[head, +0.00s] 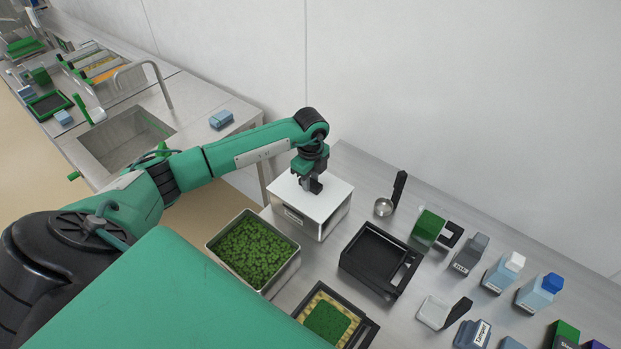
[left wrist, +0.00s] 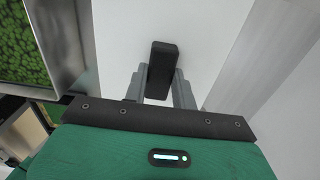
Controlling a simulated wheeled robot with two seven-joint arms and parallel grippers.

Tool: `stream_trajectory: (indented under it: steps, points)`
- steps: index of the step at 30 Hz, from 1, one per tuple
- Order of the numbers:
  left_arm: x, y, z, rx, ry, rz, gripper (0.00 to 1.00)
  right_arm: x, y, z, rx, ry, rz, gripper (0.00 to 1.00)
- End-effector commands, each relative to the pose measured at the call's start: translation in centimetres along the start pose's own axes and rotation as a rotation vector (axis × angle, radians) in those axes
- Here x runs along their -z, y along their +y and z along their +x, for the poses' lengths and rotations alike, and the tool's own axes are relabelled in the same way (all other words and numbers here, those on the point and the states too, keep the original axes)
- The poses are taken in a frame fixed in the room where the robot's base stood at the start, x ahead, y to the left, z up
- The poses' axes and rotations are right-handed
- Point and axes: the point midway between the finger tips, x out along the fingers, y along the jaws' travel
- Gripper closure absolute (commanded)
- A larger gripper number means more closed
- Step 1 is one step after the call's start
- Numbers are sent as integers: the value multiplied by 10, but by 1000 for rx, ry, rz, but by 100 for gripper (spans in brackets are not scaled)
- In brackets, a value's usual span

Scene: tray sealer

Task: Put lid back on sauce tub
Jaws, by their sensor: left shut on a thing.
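The sauce tub (head: 318,222) is a square metal container on the steel counter, with a label on its front face. A flat white lid (head: 334,198) with a dark knob covers its top in the head view; I cannot tell whether it is fully seated. My left gripper (head: 312,187) is over the lid and shut on the dark knob. In the left wrist view, the gripper (left wrist: 160,88) has its two grey fingers on either side of the black knob (left wrist: 162,62), above the white lid (left wrist: 205,30). My right gripper is not in view.
An open metal tub of green herbs (head: 297,264) stands close beside the sauce tub. A black tray frame (head: 377,262), a ladle (head: 384,207) and several bottles and boxes lie to the right. A sink (head: 125,137) is at the left. A wall stands behind the counter.

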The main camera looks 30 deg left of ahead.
Motion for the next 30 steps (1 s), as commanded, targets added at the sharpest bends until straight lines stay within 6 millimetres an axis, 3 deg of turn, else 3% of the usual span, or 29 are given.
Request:
stream_trajectory:
  steps: [7, 8, 12, 17, 20, 30]
  points:
    - [0, 0, 0, 1, 0, 0, 100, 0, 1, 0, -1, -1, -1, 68]
    - [0, 0, 0, 1, 0, 0, 71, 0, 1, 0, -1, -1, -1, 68]
    - [0, 0, 0, 1, 0, 0, 48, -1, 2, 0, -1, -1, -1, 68]
    - [0, 0, 0, 1, 0, 0, 48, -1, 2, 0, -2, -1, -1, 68]
    - [0, 0, 0, 0, 0, 0, 62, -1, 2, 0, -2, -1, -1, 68]
    - [0, 0, -2, 0, 0, 0, 62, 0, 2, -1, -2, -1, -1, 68]
